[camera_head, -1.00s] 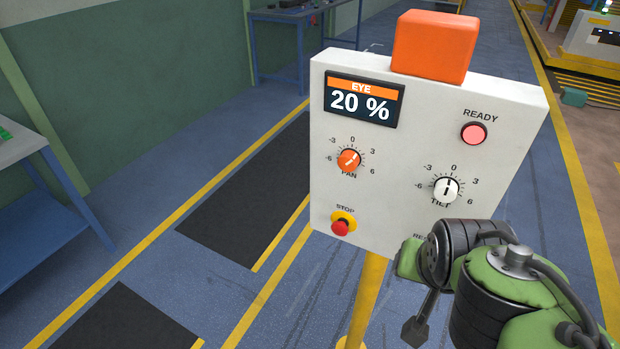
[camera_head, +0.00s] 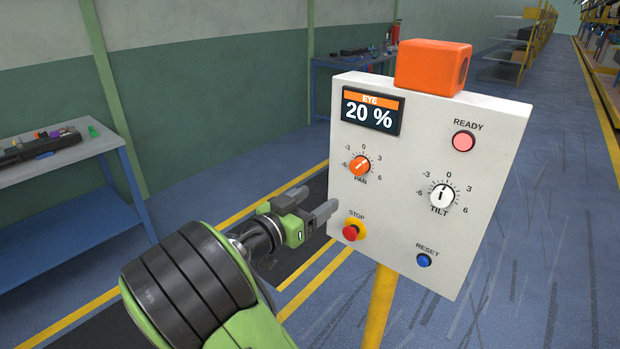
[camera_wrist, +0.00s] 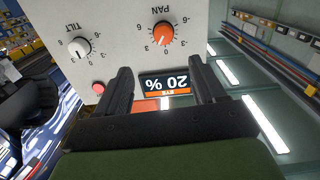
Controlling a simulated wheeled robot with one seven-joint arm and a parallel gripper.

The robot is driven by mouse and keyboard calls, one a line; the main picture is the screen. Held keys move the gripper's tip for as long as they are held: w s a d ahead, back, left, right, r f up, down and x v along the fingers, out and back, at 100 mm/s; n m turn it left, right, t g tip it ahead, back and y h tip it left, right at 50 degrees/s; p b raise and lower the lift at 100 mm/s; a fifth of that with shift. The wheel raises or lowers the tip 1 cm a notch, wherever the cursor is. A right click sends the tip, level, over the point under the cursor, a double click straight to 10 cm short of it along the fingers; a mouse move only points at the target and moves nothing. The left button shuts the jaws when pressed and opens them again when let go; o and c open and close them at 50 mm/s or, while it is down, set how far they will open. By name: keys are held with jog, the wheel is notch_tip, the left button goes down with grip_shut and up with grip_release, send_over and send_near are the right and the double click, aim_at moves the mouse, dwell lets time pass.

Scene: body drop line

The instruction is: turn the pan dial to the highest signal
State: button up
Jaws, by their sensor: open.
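The orange pan dial (camera_head: 360,165) is on the upper left of the white panel (camera_head: 470,240), with a scale from -6 to 6. Its white mark slants towards the upper right, but the exact value is too small to read. The display (camera_head: 370,110) above it reads EYE 20 %. My gripper (camera_head: 318,202) is open and empty, below and left of the dial, apart from it. In the wrist view the panel is upside down. The pan dial (camera_wrist: 162,34) and the display (camera_wrist: 166,83) show there beyond and between my open fingers (camera_wrist: 160,66).
The panel also bears a white tilt dial (camera_head: 442,196), a lit pink READY lamp (camera_head: 464,141), a red STOP button (camera_head: 350,232) close to my gripper and a blue RESET button (camera_head: 424,260). An orange block (camera_head: 425,66) sits on top. A blue bench (camera_head: 60,215) stands at left.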

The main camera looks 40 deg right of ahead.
aim_at(356, 168)
jog(key=d, duration=0.5)
jog(key=w+d+p, duration=0.1)
jog(key=d, duration=0.4)
jog(key=w+d+p, duration=0.1)
jog(key=d, duration=0.4)
jog(key=shift+d+r, duration=0.1)
jog(key=shift+d, duration=0.1)
jog(key=c, duration=1.1)
jog(key=shift+o, duration=0.2)
jog(key=shift+n, duration=0.3)
